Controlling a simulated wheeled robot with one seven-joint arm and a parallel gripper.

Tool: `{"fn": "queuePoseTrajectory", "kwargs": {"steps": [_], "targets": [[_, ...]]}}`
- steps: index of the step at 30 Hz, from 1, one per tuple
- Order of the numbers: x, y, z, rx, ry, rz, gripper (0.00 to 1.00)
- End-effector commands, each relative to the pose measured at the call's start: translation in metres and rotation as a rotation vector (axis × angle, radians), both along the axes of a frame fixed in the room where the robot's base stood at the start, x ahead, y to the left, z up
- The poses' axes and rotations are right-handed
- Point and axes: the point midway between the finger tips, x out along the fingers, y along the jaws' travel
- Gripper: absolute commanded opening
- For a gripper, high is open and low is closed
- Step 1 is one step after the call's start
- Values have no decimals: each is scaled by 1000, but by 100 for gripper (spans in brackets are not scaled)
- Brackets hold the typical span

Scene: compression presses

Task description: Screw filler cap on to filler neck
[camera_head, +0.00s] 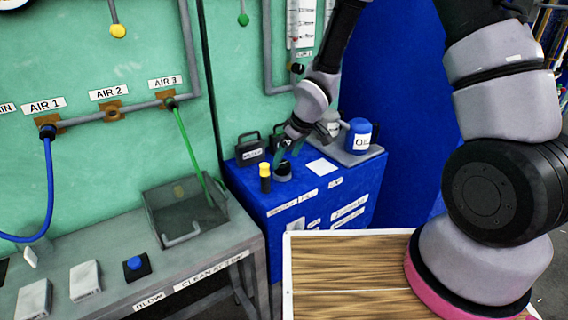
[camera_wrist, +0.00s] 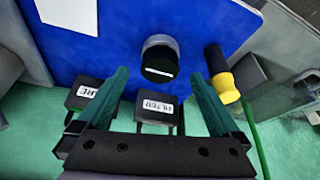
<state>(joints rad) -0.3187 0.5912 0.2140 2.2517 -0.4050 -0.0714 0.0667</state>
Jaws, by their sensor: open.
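A round black cap with a white mark (camera_wrist: 158,72) sits at a short grey cylinder (camera_wrist: 160,42) on the blue cabinet top; these look like the filler cap and neck. I cannot tell whether the cap is threaded on. In the head view the dark round part (camera_head: 283,172) stands near the cabinet's front edge. My gripper (camera_head: 287,151) is just above it. In the wrist view my gripper (camera_wrist: 158,76) has its teal fingers open, one on each side of the cap, with visible gaps. Nothing is held between them.
A yellow-topped black cylinder (camera_head: 265,172) stands close on the left. Two black labelled handled items (camera_head: 250,150) sit behind. A blue-lidded container (camera_head: 359,134) stands on a grey tray at right, and a white sheet (camera_head: 322,166) lies nearby. The grey bench (camera_head: 215,243) is lower left.

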Motion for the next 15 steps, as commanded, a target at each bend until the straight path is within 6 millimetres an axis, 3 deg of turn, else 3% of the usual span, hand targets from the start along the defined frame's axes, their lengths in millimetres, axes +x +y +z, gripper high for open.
{"fn": "queuePoseTrajectory", "kwargs": {"steps": [6,15], "targets": [[-10,-15,43,1,-4,-4,100],[-17,-20,62,-1,0,0,100]]}}
